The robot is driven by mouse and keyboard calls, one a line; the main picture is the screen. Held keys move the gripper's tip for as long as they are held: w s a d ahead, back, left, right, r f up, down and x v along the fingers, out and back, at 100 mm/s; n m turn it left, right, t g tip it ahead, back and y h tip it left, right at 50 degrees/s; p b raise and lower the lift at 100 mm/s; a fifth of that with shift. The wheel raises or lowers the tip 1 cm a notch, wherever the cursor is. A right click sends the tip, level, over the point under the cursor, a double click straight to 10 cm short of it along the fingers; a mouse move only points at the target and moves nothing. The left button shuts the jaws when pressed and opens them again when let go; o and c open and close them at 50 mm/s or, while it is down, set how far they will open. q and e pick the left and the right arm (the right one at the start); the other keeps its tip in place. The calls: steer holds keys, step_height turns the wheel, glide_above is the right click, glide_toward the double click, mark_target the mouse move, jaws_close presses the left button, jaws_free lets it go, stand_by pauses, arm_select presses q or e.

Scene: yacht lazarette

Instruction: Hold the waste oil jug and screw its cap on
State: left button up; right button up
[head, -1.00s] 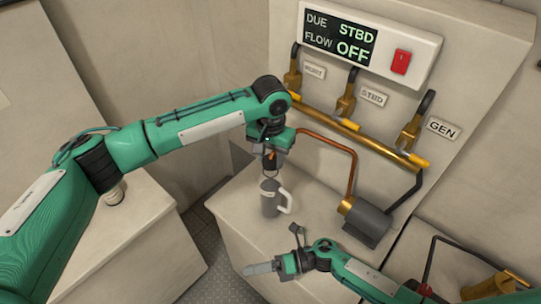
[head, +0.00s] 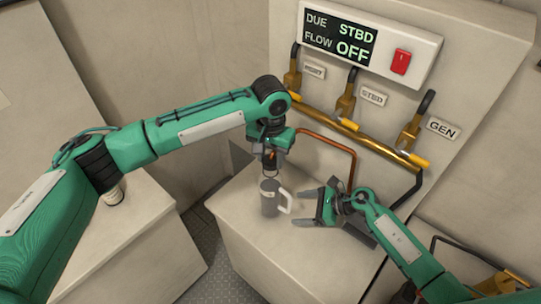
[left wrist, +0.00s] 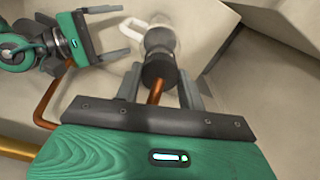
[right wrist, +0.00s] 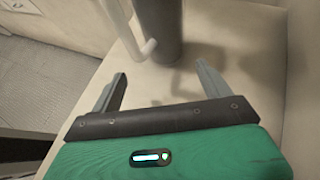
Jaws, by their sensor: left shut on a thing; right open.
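The waste oil jug (head: 268,200) is a grey upright cylinder with a white handle (head: 287,203) on its right, standing on the pale bench top. My left gripper (head: 270,168) is directly above its mouth, pointing down. In the left wrist view a dark round cap (left wrist: 158,70) with an orange stem sits between its fingers, over the jug (left wrist: 160,38). I cannot tell whether the cap touches the jug's neck. My right gripper (head: 303,207) is open just right of the handle, fingers pointing at the jug. The right wrist view shows the jug (right wrist: 160,25) beyond the fingertips, not between them.
Behind the bench top (head: 250,235) is a wall with brass valves (head: 347,100) and a display panel (head: 340,38) reading DUE STBD, FLOW OFF. A copper pipe (head: 340,142) runs down to a dark cylinder behind my right gripper. The front of the bench is clear.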

mark_target(279, 215)
steer(key=x, duration=0.8)
steer(key=shift+a, duration=0.25)
steer(key=c, duration=0.7)
steer(key=o, duration=0.9)
steer(key=shift+d, duration=0.1)
steer(key=shift+s+d+r, duration=0.2)
steer(key=shift+d+r, duration=0.1)
steer(key=shift+d, duration=0.25)
steer(key=shift+w+a+f, duration=0.1)
steer(key=shift+a+f, duration=0.05)
steer(key=shift+a, duration=0.1)
steer(key=shift+w+a+f, duration=0.15)
steer(key=shift+a+f, duration=0.05)
steer(key=shift+a, duration=0.2)
